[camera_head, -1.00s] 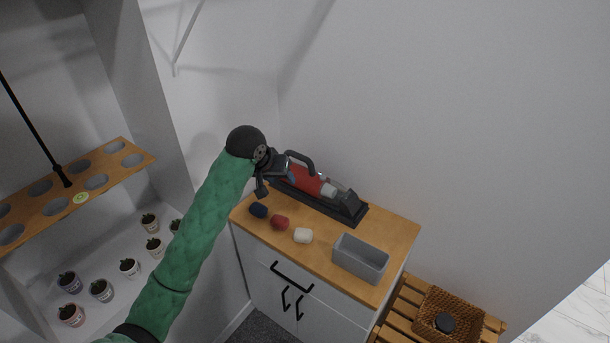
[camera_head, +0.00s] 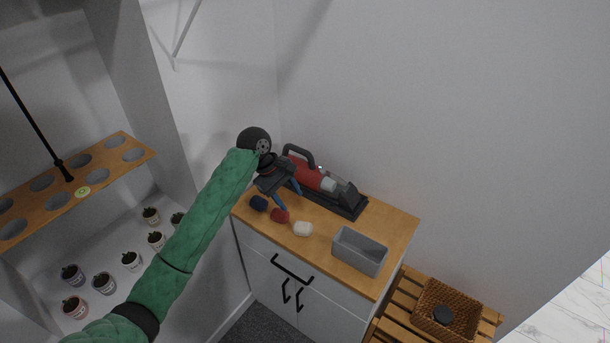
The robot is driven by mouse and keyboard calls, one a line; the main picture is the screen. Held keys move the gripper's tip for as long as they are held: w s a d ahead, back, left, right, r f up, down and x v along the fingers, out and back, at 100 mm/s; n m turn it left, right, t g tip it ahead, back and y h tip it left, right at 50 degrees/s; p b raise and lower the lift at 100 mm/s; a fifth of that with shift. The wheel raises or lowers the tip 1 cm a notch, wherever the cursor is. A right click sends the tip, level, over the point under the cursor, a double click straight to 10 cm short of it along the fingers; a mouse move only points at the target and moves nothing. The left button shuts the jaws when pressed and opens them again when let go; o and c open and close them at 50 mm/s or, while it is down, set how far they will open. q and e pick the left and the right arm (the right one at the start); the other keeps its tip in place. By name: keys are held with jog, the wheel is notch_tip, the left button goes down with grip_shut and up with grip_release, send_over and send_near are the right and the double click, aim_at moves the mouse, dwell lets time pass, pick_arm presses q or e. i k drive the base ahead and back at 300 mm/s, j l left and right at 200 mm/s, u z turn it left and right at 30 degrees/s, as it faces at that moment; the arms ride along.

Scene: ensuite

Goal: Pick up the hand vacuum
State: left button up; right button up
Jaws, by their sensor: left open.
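The hand vacuum (camera_head: 308,173) is red and grey with a dark loop handle. It lies in a dark cradle (camera_head: 345,207) at the back of the wooden cabinet top, against the wall. My left gripper (camera_head: 288,200) is open, with its blue-tipped fingers pointing down, just in front and to the left of the vacuum's handle end. It holds nothing, and its wrist hides part of the cabinet's back left corner. I cannot tell whether a finger touches the vacuum. My right gripper is not in view.
Dark blue (camera_head: 258,203), red (camera_head: 280,215) and white (camera_head: 303,229) small items lie along the cabinet's front left. A grey open box (camera_head: 359,251) stands at right. A wicker basket (camera_head: 447,306) sits on a slatted stand. Potted plants (camera_head: 131,260) and a holed wooden shelf (camera_head: 75,191) are at left.

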aim_at(330, 187)
jog(key=i, duration=1)
